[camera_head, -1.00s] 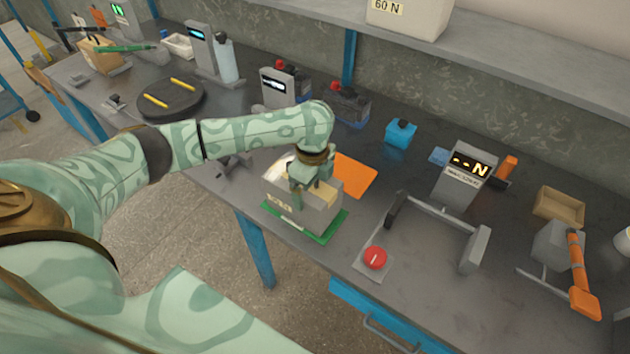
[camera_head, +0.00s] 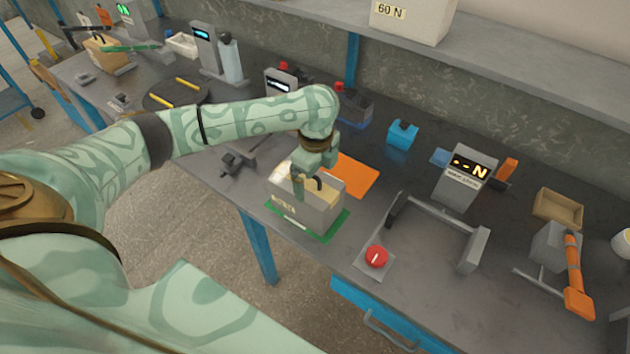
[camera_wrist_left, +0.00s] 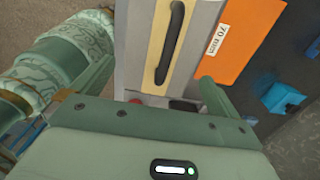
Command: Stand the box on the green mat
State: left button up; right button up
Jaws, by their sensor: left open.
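The box (camera_head: 312,215) is grey with a tan top strip and a dark handle. It stands upright on the green mat (camera_head: 322,235), whose edges show along its front and right. My left gripper (camera_head: 309,181) is at the top of the box, near the handle, with its fingers apart. In the left wrist view the box (camera_wrist_left: 134,42) and its dark handle (camera_wrist_left: 173,45) lie ahead of the open jaws (camera_wrist_left: 155,85), with nothing held between them. The box hides most of the mat. My right gripper is not in view.
An orange mat (camera_head: 357,175) lies just behind the box. A red button (camera_head: 376,257) and a grey frame (camera_head: 437,215) stand to the right. A blue block (camera_head: 402,134) and a display unit (camera_head: 465,178) are farther back. The table's front edge is close to the green mat.

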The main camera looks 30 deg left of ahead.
pick_arm(q)
notch_tip(320, 180, up, 6)
jog(key=shift+r+p, duration=0.1)
jog(key=shift+p, duration=0.85)
jog(key=shift+r, duration=0.6)
